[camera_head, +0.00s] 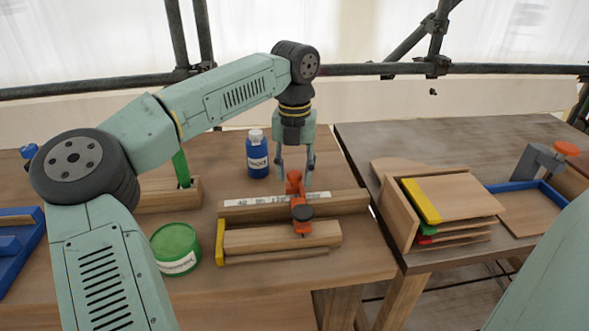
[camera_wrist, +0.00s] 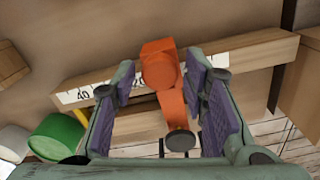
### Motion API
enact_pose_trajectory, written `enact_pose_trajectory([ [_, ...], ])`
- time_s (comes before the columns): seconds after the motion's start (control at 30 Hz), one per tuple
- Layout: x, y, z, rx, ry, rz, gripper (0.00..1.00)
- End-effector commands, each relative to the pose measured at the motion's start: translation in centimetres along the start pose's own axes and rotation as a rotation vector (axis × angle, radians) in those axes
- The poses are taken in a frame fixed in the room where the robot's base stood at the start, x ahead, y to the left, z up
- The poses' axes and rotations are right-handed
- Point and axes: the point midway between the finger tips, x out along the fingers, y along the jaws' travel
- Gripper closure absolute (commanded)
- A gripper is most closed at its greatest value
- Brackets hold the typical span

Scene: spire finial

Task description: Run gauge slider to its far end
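The orange gauge slider (camera_head: 301,211), with a dark round knob, sits on a wooden gauge rail (camera_head: 345,203), a little right of the rail's middle. A white strip with printed numbers (camera_head: 255,201) runs along the rail. My gripper (camera_head: 296,172) points down over the slider's upper end. In the wrist view the slider (camera_wrist: 170,103) stands between the two purple-padded fingers of my gripper (camera_wrist: 162,88), with gaps visible on both sides. The fingers are open. Part of the number strip is hidden behind the slider.
A wooden block with a yellow end (camera_head: 282,236) lies before the rail. A green tin (camera_head: 176,248) stands to its left and a blue bottle (camera_head: 257,155) behind. A wooden holder with colored boards (camera_head: 452,198) is on the right table, across a gap.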

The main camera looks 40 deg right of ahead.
Motion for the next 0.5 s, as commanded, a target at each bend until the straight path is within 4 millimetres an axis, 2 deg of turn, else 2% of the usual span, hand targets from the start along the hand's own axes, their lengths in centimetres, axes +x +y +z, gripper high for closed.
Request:
enact_pose_trajectory([
  [0.07, -0.02, 0.0, 0.0, 0.0, 0.0, 0.0, 0.67],
  [0.5, -0.04, -0.01, 0.0, 0.0, 0.0, 0.0, 0.97],
])
